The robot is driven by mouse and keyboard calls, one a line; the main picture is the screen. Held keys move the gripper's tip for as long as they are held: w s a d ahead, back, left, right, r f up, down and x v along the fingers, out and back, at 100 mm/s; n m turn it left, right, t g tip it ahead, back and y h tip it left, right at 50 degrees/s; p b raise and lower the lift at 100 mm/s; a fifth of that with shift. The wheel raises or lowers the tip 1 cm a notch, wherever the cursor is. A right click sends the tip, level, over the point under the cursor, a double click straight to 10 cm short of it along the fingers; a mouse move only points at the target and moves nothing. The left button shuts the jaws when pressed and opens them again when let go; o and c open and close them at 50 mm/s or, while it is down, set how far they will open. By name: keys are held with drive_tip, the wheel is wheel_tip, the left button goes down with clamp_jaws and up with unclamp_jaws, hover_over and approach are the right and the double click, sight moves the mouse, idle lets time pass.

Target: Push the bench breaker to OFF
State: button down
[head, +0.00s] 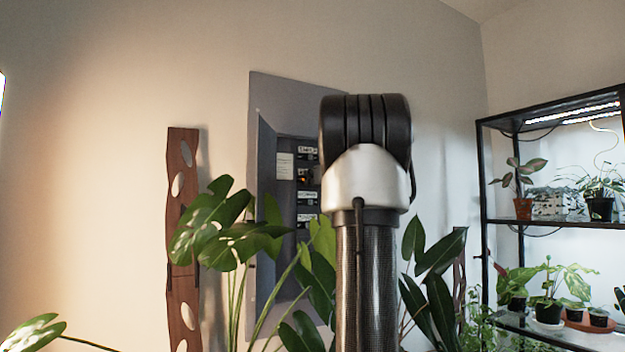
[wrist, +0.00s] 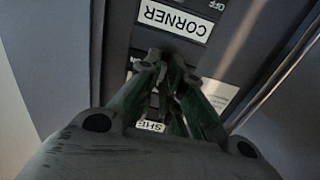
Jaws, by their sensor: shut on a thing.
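The breaker panel is a grey metal box (head: 265,200) on the wall, open in the head view, with several labelled switch rows inside. I cannot read which row is the bench breaker. In the wrist view a white CORNER label (wrist: 173,19) is just beyond my fingertips, and part of a label starting "SHE" (wrist: 150,127) shows between the fingers. My gripper (wrist: 166,62) is at the panel face, its fingertips close together and shut on a small dark switch part mostly hidden by them. In the head view my arm hides the gripper and the panel's right part.
Large-leaved plants (head: 225,235) stand before the panel's lower part. A wooden slat with oval holes (head: 183,240) is left of it. A black shelf rack (head: 483,190) with potted plants and lamps stands at the right. The wall at the left is bare.

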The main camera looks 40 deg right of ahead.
drive_tip(key=m+h, duration=0.1)
drive_tip(key=m+g+h, duration=0.1)
drive_tip(key=h, duration=0.1)
drive_tip(key=shift+w+a, duration=0.15)
drive_tip(key=shift+a, duration=0.25)
drive_tip(key=c, duration=1.6)
unclamp_jaws()
drive_tip(key=shift+o, duration=0.2)
drive_tip(key=v, duration=1.2)
drive_tip(key=shift+a, duration=0.15)
